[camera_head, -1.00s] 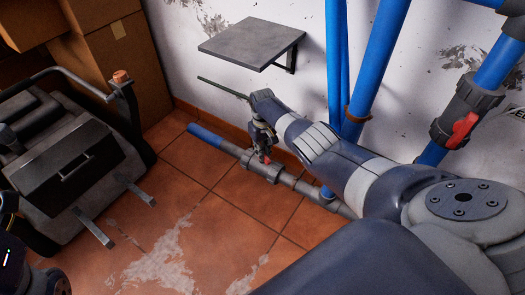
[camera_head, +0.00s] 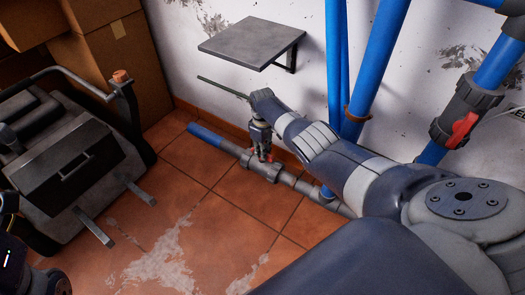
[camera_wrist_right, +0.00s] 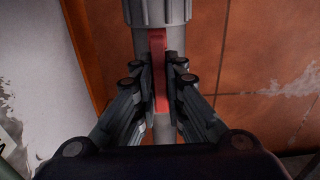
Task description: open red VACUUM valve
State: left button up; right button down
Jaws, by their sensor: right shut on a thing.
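The red valve handle (camera_wrist_right: 158,72) sits on a grey valve body (camera_wrist_right: 160,12) in a pipe run low over the floor. In the head view the grey valve (camera_head: 262,166) shows near the wall, with a bit of red beside my fingers. My right gripper (camera_head: 263,152) reaches down to it from above. In the right wrist view my right gripper (camera_wrist_right: 160,85) has its fingers closed on both sides of the red handle. Any label on this valve is not visible. My left gripper is not clearly in view; only dark parts of mine show at the lower left.
Another red-handled valve (camera_head: 463,130) is on a blue pipe at right. Blue vertical pipes (camera_head: 375,65) run up the wall beside my right arm. A grey shelf (camera_head: 250,42) juts from the wall. A dark cart-like machine (camera_head: 70,155) and cardboard boxes (camera_head: 110,60) stand at left. The middle floor is clear.

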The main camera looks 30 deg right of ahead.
jog(key=c, duration=1.7)
grip_release()
jog(key=shift+o, duration=0.2)
jog(key=shift+r, duration=3.7)
jog(key=shift+w+a, duration=0.1)
